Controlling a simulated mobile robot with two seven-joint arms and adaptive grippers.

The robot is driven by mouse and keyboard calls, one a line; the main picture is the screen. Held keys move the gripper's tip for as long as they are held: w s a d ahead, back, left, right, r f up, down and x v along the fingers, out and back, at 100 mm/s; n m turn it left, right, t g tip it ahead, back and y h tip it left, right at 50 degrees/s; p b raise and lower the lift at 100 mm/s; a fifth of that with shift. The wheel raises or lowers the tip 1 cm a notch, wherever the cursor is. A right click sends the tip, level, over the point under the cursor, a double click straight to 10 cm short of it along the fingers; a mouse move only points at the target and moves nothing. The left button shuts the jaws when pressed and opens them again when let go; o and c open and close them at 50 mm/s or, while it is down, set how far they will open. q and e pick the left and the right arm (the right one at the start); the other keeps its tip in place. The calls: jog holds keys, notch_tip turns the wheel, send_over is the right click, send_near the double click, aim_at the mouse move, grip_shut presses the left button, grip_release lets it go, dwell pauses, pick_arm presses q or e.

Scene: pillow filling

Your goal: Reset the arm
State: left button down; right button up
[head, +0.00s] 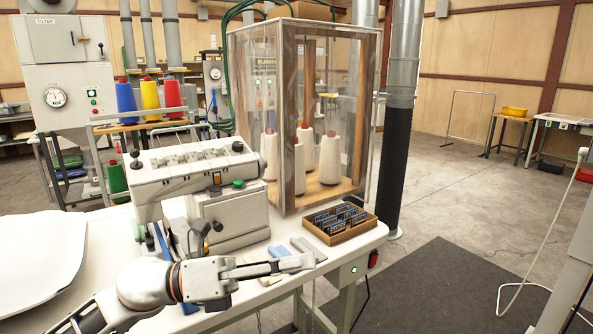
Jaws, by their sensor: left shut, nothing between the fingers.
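My left arm comes in from the lower left, over the front of the white table. Its wrist is a grey and white joint with an orange-red band. My left gripper (303,262) points right, above the table's front edge. It is shut and holds nothing. My right gripper is not in the picture.
The white table (352,240) carries a sewing machine (195,165), a clear case (350,110) with white thread cones, and a box of small packets (340,220). A white pillow (40,255) lies at the left.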

pick_arm(q)
jog(key=w+a+f+n+t+y, duration=0.25)
jog(key=a+f+n+t, duration=0.2)
jog(key=f+n, duration=0.4)
jog(key=w+a+f+n+t+y, duration=0.1)
jog(key=a+f+n+t+y, duration=0.4)
jog(key=n, duration=0.6)
jog(key=w+a+f+n+t+y, duration=0.2)
jog(key=f+n+t, duration=0.4)
jog(key=f+n, duration=0.25)
jog(key=s+a+f+n+g+y, duration=0.3)
jog(key=s+f+n, duration=0.3)
jog(key=s+f, duration=0.3)
jog(key=s+a+f+n+g+y, duration=0.3)
jog(key=s+a+f+n, duration=0.3)
jog(key=f, duration=1.2)
jog(key=s+n+y, duration=0.1)
jog(key=s, duration=0.3)
